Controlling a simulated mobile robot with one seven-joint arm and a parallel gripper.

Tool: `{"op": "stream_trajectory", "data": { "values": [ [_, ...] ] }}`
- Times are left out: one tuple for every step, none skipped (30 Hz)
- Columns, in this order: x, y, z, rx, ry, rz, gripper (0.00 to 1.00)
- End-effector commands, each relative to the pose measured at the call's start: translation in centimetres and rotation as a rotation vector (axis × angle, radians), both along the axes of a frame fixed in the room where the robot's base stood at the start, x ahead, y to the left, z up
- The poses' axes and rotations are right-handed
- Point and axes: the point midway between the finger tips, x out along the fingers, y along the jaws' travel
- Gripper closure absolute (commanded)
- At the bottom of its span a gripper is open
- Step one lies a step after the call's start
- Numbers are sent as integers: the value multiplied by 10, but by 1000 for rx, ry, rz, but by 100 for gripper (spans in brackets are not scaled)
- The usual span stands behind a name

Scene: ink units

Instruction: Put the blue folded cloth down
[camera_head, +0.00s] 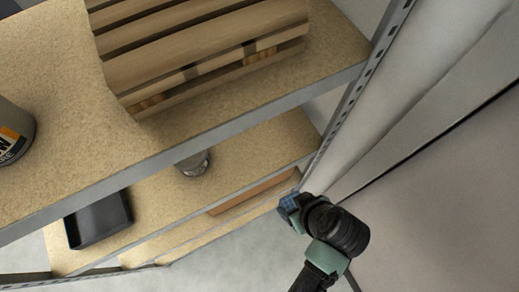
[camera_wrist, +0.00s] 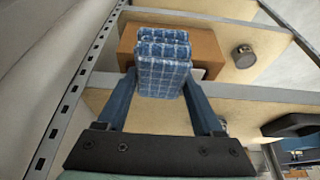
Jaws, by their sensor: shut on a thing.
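The blue folded cloth (camera_wrist: 163,62) has a white check pattern and sits between the two blue fingers of my gripper (camera_wrist: 160,84) in the wrist view. My gripper is shut on it. In the head view my gripper (camera_head: 288,206) is at the right end of the shelving, beside the metal upright, and only a small blue patch shows at its tip. In the wrist view the cloth overlaps a brown box-like thing (camera_wrist: 208,48) behind it; whether they touch I cannot tell.
A shelf unit with tan boards (camera_head: 240,150) has a perforated metal upright (camera_head: 350,95) close to my arm. A wooden slatted crate (camera_head: 200,45) is on the upper board. Below are a round tin (camera_head: 193,164) and a black tray (camera_head: 98,220). A pale wall is right.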

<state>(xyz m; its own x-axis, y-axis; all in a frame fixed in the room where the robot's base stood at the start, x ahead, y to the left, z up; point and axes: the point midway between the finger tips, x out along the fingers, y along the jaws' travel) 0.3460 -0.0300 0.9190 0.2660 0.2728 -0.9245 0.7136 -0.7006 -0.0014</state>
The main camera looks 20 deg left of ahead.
Motion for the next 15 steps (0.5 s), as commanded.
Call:
{"op": "stream_trajectory", "data": {
  "values": [
    [0, 0, 0, 0, 0, 0, 76],
    [0, 0, 0, 0, 0, 0, 76],
    [0, 0, 0, 0, -1, 0, 76],
    [0, 0, 0, 0, -1, 0, 76],
    [0, 0, 0, 0, -1, 0, 76],
    [1, 1, 0, 0, -1, 0, 76],
    [3, 2, 1, 1, -2, 1, 76],
    [5, 5, 1, 1, -3, 1, 76],
    [10, 9, 2, 1, -4, 2, 76],
    [14, 13, 2, 2, -5, 3, 76],
    [18, 18, 2, 2, -4, 4, 76],
    [25, 25, 3, 1, -5, 4, 76],
    [31, 31, 3, 2, -5, 6, 76],
    [37, 36, 4, 2, -6, 4, 76],
    [44, 45, 3, 0, -4, 6, 76]
  ]
}}
